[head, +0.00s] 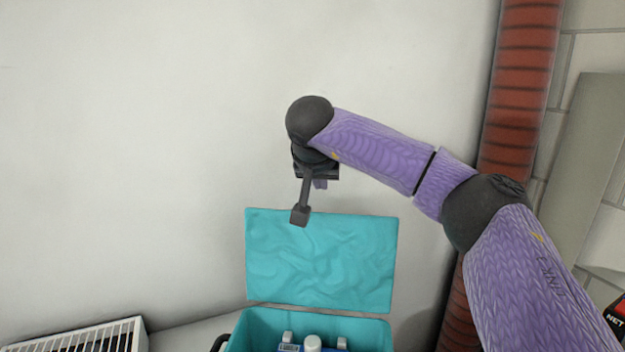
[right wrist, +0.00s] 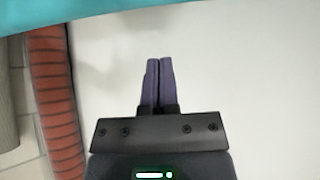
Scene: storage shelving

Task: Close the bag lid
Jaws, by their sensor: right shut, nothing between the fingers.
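The teal bag (head: 262,324) stands at the bottom of the head view, with a white bottle and other items showing inside. Its lid (head: 322,260) is open and stands up behind the bag's opening. My right gripper (head: 320,184) is above the lid's top edge in the head view, in front of the pale wall, mostly hidden by its own wrist. In the right wrist view its two purple fingers (right wrist: 159,82) are together with nothing between them. A teal strip, likely the lid (right wrist: 60,20), crosses the top left of that view. My left gripper is in neither view.
A red ribbed pipe (head: 520,90) runs up the wall at right and also shows in the right wrist view (right wrist: 55,105). A white slatted grille (head: 85,338) is at the bottom left. The pale wall (head: 140,160) left of the lid is clear.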

